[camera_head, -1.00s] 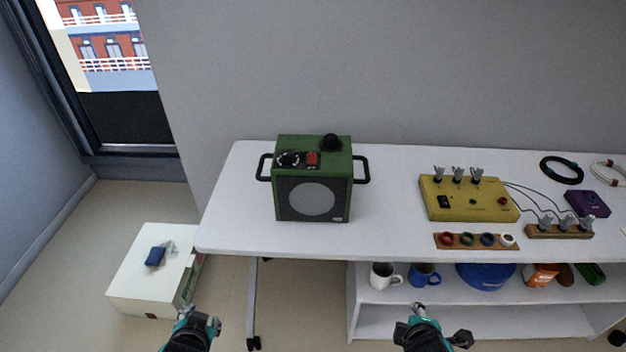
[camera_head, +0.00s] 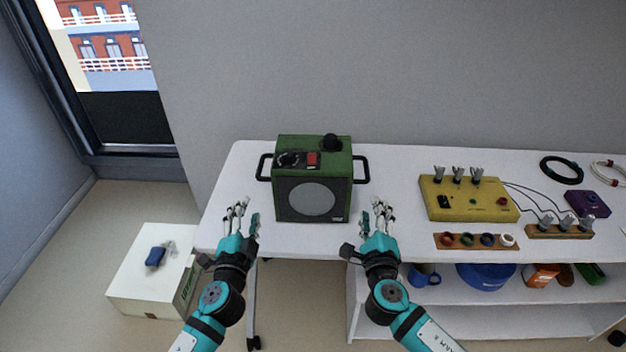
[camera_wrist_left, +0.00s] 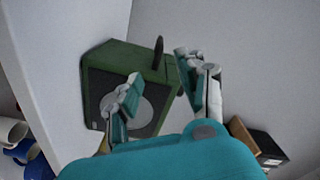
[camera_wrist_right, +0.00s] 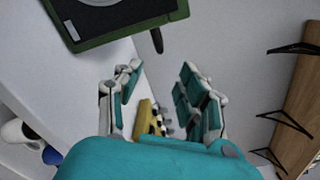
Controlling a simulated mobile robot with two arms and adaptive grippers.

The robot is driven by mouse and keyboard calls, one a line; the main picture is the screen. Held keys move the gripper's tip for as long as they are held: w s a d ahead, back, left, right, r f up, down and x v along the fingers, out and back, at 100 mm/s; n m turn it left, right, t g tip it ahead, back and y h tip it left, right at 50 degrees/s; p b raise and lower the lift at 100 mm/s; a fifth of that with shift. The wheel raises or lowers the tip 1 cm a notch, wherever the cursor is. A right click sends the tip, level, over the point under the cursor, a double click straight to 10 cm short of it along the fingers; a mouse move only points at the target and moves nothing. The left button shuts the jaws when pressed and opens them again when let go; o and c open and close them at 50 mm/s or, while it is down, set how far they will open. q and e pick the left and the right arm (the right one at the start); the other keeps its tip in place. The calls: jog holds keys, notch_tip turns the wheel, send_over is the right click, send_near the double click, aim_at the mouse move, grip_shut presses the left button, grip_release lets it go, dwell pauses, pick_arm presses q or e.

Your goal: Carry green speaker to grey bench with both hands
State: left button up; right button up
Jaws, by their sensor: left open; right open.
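The green speaker (camera_head: 345,187) stands upright on the whitish table (camera_head: 300,240), its grille facing me and a black handle on each side. My left gripper (camera_head: 243,208) is open and empty, in front of and below the left handle (camera_head: 262,168). My right gripper (camera_head: 375,211) is open and empty, in front of and below the right handle (camera_head: 363,168). Both are apart from the handles. In the left wrist view the speaker (camera_wrist_left: 118,60) lies beyond the fingers; in the right wrist view its lower part (camera_wrist_right: 168,15) shows at the top. I cannot make out a separate grey bench.
A yellow box (camera_head: 462,203) with knobs, a wooden strip of rings (camera_head: 476,241) and a purple box (camera_head: 588,204) stand to the right. A shelf below holds a blue mug (camera_head: 423,275) and a blue bowl (camera_head: 485,276). A white box (camera_head: 135,280) is on the floor at left.

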aim_at(263, 159)
pick_arm(q)
jog(key=w, duration=1.1)
jog(key=w+d, duration=0.1)
jog(key=w, duration=0.5)
jog(key=shift+w, duration=0.15)
pick_arm(e)
jog(key=w, duration=1.7)
jog(key=shift+w+d, duration=0.2)
jog(key=shift+d, duration=0.15)
pick_arm(q)
grip_shut()
pick_arm(e)
grip_shut()
pick_arm(q)
jog(key=shift+w+r, duration=0.15)
jog(key=shift+r, duration=0.15)
pick_arm(e)
jog(key=shift+w+r, duration=0.15)
jog(key=shift+r, duration=0.15)
